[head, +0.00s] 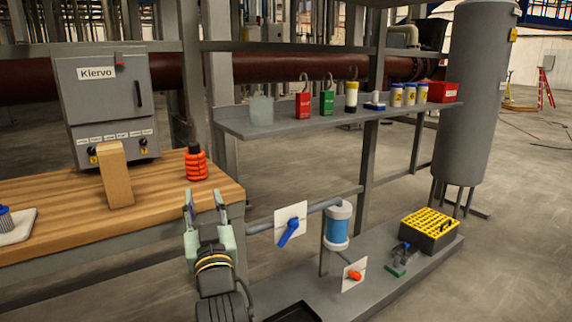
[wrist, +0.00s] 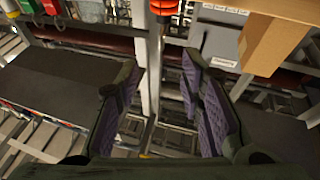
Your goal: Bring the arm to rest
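My gripper (head: 205,212) is in front of the wooden bench's right end in the head view, pointing up, with its two fingers apart. In the wrist view my gripper (wrist: 165,100) shows its purple-padded fingers spread, with nothing between them. The fingers appear clear of the bench and of the pipe with the blue-handled valve (head: 290,232) to their right.
The wooden bench (head: 60,222) holds an orange-ringed bottle (head: 195,165), a wooden block (head: 115,175) and a grey Klervo cabinet (head: 105,100). A grey shelf (head: 300,122) carries red and green padlocks and several jars. A yellow-topped crate (head: 430,230) stands on the low platform. Open floor lies right.

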